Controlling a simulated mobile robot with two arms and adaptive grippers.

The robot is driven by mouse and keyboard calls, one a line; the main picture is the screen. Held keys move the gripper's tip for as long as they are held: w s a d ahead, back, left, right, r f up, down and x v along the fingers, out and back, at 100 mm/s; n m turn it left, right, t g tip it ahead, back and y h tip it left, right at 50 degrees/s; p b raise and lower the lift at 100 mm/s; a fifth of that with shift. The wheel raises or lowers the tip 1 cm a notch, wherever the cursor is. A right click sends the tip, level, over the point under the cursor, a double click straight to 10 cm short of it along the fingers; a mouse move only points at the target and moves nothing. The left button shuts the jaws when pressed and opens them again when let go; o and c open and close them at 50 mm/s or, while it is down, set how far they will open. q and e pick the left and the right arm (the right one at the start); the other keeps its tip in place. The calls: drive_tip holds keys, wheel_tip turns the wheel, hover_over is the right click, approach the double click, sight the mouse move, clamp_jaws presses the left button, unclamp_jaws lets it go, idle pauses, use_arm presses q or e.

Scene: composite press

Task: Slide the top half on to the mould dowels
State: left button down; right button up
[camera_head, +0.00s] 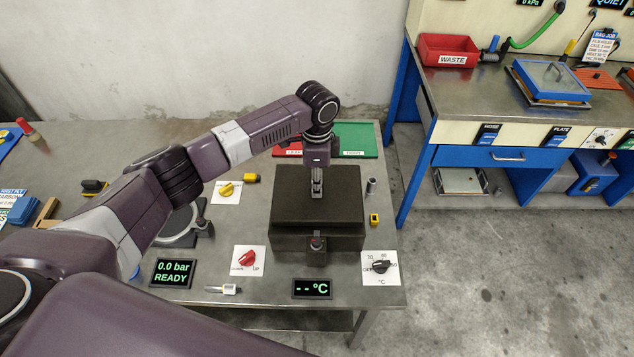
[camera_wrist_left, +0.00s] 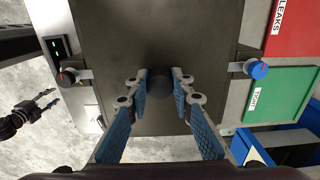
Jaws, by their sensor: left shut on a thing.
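The top half (camera_head: 290,203) is a dark, flat-topped block. In the head view it sits over or on a dark lower block (camera_head: 285,243) at the table's front right; I cannot tell whether there is a gap. My left gripper (camera_head: 317,195) points down at its middle. In the left wrist view the fingers are closed on a dark round knob (camera_wrist_left: 160,85) on the plate (camera_wrist_left: 207,30). The dowels are hidden. My right gripper (camera_wrist_left: 56,97) shows at the left of the wrist view, apart from the mould, with its fingers spread and empty.
A blue-knobbed clamp (camera_wrist_left: 259,70) is on the opposite side. Red and green mats (camera_head: 357,140) lie behind.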

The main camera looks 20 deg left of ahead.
idle(0.5)
use_arm(q)
drive_tip(key=c, duration=1.6)
unclamp_jaws()
drive_tip(key=shift+f, duration=0.1)
wheel_tip(320, 180, up, 12)
